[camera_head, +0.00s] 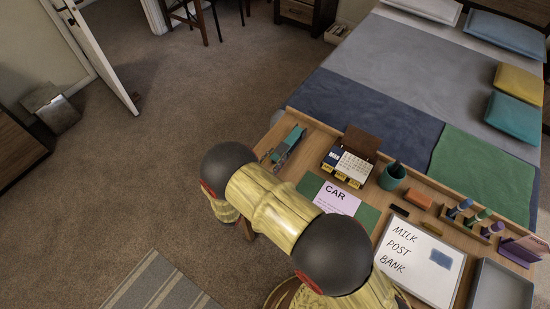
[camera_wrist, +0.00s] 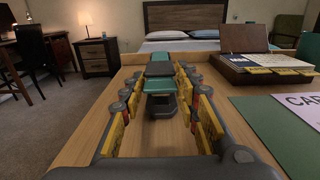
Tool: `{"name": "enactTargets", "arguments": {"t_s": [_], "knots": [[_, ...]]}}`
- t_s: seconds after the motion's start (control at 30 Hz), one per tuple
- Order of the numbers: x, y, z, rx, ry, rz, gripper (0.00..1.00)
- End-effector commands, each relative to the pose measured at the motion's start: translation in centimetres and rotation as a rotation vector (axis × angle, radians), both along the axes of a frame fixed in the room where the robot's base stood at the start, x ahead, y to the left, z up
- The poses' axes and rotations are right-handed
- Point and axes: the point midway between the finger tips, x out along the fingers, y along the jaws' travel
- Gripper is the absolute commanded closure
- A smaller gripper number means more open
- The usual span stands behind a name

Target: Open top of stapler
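The teal and dark grey stapler (camera_head: 291,138) lies near the left end of the wooden desk in the head view. In the wrist view the stapler (camera_wrist: 159,86) sits straight ahead, end-on, above the desk surface, with a dark base part under its teal body. My gripper (camera_wrist: 161,78) is open, with its yellow-padded fingers on the left and right of the stapler. A narrow gap appears on each side, and I see no clear contact. In the head view my arm hides most of the gripper. I cannot tell whether the stapler's top is raised.
A calendar box (camera_head: 350,163) stands right of the stapler, beside a green blotter (camera_head: 368,217) with a CAR paper (camera_head: 338,198). A teal pen cup (camera_head: 392,176), whiteboard (camera_head: 419,262) and grey tray (camera_head: 502,286) lie farther right. A raised desk edge borders the bed.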

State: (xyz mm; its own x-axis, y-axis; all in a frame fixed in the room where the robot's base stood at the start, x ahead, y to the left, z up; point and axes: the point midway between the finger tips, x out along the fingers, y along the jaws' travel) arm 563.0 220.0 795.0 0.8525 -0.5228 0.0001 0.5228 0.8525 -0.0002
Motion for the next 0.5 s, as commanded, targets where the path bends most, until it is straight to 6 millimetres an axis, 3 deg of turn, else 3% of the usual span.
{"name": "enactTargets", "arguments": {"t_s": [0.5], "knots": [[0.0, 0.02, -0.01, 0.0, 0.0, 0.0, 1.0]]}}
